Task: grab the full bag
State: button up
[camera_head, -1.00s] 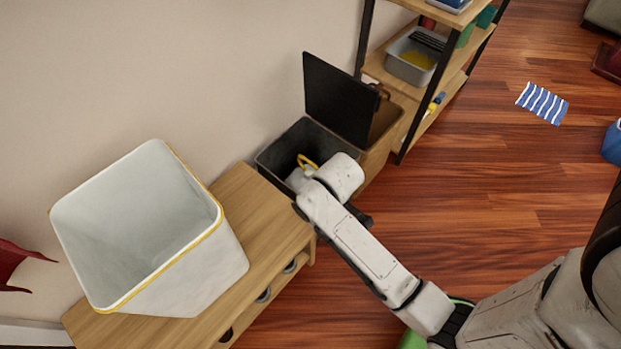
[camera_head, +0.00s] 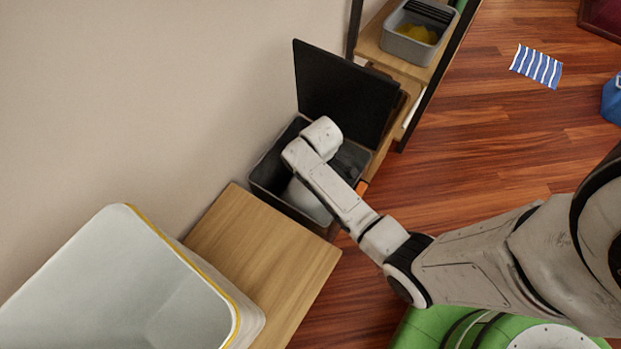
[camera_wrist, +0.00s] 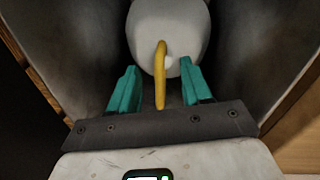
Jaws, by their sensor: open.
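The full bag (camera_wrist: 188,30) is a rounded white shape with a yellow loop handle (camera_wrist: 160,75). It sits inside a dark open bin (camera_head: 268,172), and part of it shows below my arm in the head view (camera_head: 308,203). My gripper (camera_wrist: 155,88) is open, with its teal fingers on either side of the yellow handle. The handle stands between the fingers with gaps on both sides. In the head view my fingers are hidden inside the bin behind my arm. The bin's black lid (camera_head: 340,95) stands raised at its back.
A large white container with a yellow rim (camera_head: 120,285) stands on a wooden bench (camera_head: 262,250) left of the bin. A wooden shelf (camera_head: 385,62) with a grey tub (camera_head: 412,40) stands behind it. A striped cloth (camera_head: 537,66) lies on the open floor.

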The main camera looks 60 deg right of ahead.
jog(key=f, duration=0.2)
jog(key=f+b, duration=0.2)
jog(key=f, duration=0.1)
jog(key=shift+d+f, duration=0.3)
grip_shut()
dwell(0.4)
dwell(0.7)
